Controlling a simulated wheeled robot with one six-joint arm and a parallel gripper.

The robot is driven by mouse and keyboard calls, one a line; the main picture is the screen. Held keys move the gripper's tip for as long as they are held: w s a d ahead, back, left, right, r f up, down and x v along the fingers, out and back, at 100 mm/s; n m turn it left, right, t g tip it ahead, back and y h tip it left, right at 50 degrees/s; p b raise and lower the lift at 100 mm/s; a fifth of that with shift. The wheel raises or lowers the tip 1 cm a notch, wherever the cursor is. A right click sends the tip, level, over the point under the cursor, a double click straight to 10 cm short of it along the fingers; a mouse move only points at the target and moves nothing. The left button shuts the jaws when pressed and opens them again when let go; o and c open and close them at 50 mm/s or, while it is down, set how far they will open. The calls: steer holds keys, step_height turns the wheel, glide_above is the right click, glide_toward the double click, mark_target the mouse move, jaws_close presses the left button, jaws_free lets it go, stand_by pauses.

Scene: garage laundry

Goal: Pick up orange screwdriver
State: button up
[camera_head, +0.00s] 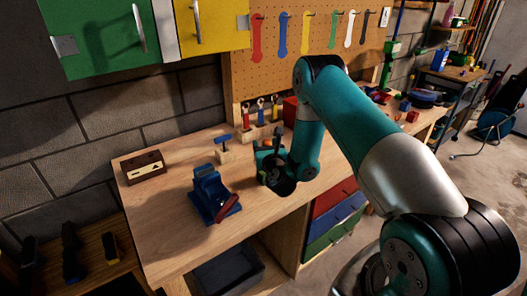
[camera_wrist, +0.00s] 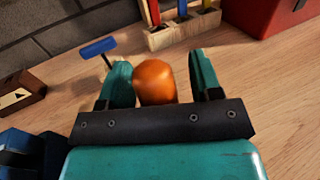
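The orange screwdriver (camera_wrist: 155,82) shows in the wrist view as a rounded orange handle end. It lies between the two fingers of my gripper (camera_wrist: 162,85), close to the left finger, with a narrow gap to the right finger. The gripper looks open around it, and I see no clear grip. The screwdriver's shaft and tip are hidden. In the head view my gripper (camera_head: 268,160) is low over the workbench (camera_head: 165,215), and I cannot make out the screwdriver there.
A blue vise (camera_head: 212,195) stands to the left, with a blue T-handled tool (camera_head: 222,141) behind it. A wooden rack of tools (camera_head: 258,130) and a red box (camera_head: 290,112) stand behind my gripper.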

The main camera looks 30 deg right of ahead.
steer(key=c, duration=0.9)
